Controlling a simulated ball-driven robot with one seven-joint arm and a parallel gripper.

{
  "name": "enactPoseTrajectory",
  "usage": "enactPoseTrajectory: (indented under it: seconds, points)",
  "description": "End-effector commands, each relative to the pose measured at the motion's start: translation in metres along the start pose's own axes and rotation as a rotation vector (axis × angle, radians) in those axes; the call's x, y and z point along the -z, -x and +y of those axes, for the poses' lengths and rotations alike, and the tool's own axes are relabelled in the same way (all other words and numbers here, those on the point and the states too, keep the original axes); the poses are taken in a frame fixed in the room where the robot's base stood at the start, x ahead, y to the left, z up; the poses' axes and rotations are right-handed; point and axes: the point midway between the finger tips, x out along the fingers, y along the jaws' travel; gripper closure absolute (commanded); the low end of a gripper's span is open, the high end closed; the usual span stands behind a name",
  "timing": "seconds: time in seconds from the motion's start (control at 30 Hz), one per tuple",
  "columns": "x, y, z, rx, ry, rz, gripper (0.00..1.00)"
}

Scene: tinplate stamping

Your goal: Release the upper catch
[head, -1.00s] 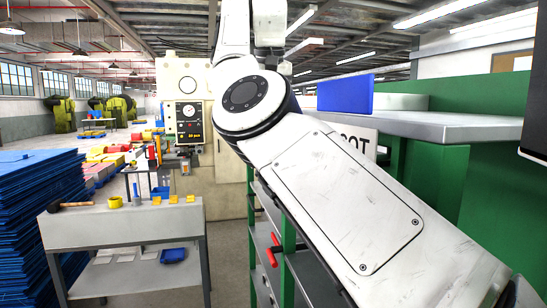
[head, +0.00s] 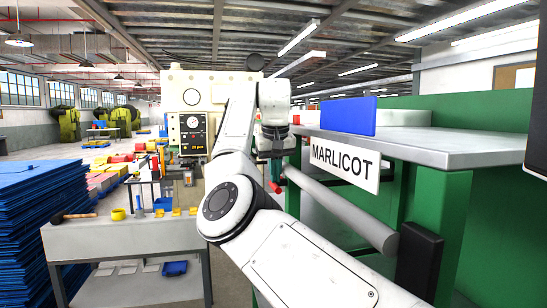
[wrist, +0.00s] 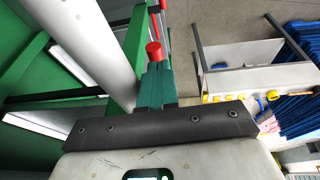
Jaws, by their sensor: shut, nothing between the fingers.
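A red catch handle (head: 276,187) shows beside the green machine frame in the head view, just below my gripper (head: 271,153). In the wrist view the teal fingers of my gripper (wrist: 157,72) are shut together and empty. A red cylindrical grip (wrist: 154,50) stands right at their tips. I cannot tell whether the fingers touch it. A second red part (wrist: 163,5) shows farther off at the top edge of the wrist view. My fingers and arm hide part of the catch area and the lower frame.
The green machine (head: 455,225) stands at right, with a MARLICOT plate (head: 345,168) and a grey roller (head: 345,212) close to my arm. A grey bench (head: 125,236) with tools and blue stacked sheets (head: 38,225) are at left. A cream press (head: 190,95) stands behind.

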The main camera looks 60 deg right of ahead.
Motion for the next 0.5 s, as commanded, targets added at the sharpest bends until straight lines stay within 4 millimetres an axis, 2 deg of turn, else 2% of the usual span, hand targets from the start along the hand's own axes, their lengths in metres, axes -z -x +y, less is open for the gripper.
enactPoseTrajectory:
  seconds: [0.5]
  points:
    - [-0.0028, -0.0079, 0.0011, -0.001, -0.002, 0.009, 1.0]
